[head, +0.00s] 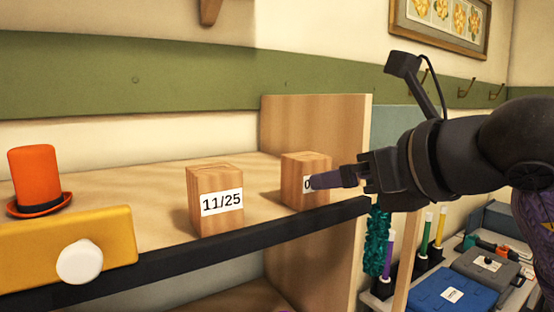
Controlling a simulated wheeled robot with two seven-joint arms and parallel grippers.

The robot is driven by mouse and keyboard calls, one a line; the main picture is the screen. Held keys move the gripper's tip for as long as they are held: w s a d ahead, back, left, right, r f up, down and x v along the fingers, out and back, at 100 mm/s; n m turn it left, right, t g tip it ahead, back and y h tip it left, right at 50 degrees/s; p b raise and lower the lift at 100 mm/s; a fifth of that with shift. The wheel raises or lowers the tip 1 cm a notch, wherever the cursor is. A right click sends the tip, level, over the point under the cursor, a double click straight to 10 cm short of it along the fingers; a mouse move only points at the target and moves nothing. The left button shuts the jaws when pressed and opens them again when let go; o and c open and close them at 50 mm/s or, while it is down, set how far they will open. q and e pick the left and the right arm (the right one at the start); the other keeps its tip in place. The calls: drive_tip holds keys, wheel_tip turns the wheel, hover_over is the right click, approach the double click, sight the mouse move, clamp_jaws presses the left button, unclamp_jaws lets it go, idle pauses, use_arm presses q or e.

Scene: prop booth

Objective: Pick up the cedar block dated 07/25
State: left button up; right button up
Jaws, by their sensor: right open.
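A wooden block (214,180) with a white label reading 11/25 stands on the shelf, left of the picture's middle. A second wooden block (296,168) stands to its right, near the shelf's right end panel. Its label begins with 0; the rest is hidden behind my right gripper, so I cannot read its whole date. My right gripper (318,181) reaches in from the right, with its fingers in front of this second block's label and right side. It is open, and I cannot tell whether it touches the block. My left gripper is not in view.
An orange top hat (33,175) and a yellow box with a white knob (80,262) are at the left. The shelf has a black front edge (165,263) and a wooden end panel (312,120). A lower right surface holds a blue case (452,292) and coloured sticks.

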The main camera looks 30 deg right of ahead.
sight(307, 183)
drive_tip(key=p+x, duration=0.2)
drive_tip(key=x, duration=0.6)
drive_tip(key=shift+w+f+p, duration=0.2)
drive_tip(key=shift+w+p, duration=0.15)
drive_tip(key=shift+p, duration=0.05)
drive_tip(key=shift+w+f, duration=0.25)
drive_tip(key=shift+w, duration=0.05)
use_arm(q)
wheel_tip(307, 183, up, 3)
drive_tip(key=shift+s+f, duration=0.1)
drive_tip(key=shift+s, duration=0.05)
use_arm(e)
drive_tip(key=c, duration=1.2)
